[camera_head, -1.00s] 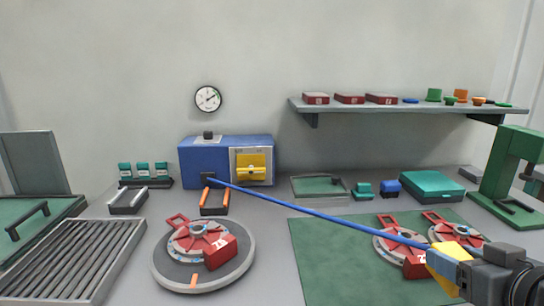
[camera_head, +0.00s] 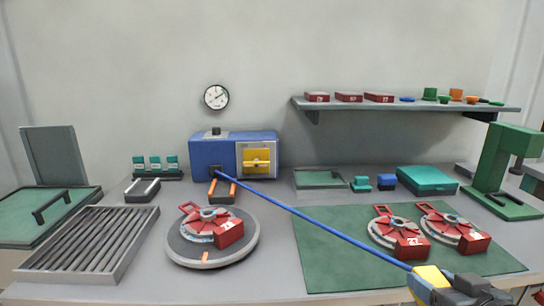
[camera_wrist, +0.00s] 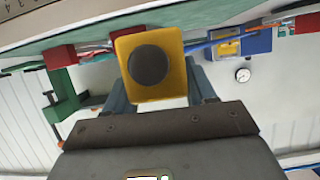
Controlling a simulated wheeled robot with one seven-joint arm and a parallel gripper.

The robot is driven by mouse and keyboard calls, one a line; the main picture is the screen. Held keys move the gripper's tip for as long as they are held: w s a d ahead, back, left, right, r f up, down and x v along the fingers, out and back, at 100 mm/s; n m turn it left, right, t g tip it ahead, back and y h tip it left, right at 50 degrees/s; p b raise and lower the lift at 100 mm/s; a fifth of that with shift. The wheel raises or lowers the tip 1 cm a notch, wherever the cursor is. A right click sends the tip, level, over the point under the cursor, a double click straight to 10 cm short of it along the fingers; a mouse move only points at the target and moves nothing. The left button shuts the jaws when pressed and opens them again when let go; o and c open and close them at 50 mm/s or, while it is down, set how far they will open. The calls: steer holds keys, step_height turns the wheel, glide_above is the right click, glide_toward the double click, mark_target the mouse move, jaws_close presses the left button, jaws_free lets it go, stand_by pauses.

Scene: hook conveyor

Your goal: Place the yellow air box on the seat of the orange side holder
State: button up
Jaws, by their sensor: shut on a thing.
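My gripper (camera_head: 446,291) is at the lower right of the head view, shut on the yellow air box (camera_head: 428,280). A blue hose (camera_head: 310,220) runs from the box to the blue machine (camera_head: 212,156). In the wrist view the yellow box (camera_wrist: 174,49) sits between the fingers, with a dark round face toward the camera. The orange side holder (camera_head: 231,191), with two orange rails on a dark base, stands in front of the blue machine, far to the left of my gripper. Its seat shows no box on it.
A similar holder with white rails (camera_head: 142,190) stands left of the orange one. A round turntable (camera_head: 213,253) carrying a red-and-white fixture is in front of it. The green mat (camera_head: 345,270) holds two more such fixtures. A slatted tray (camera_head: 90,243) lies at left.

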steer(key=s+a+f, duration=0.2)
steer(key=a+f, duration=0.2)
steer(key=f, duration=0.8)
steer(key=s+a+f, duration=0.2)
steer(key=a+f, duration=0.3)
steer(key=f, duration=0.8)
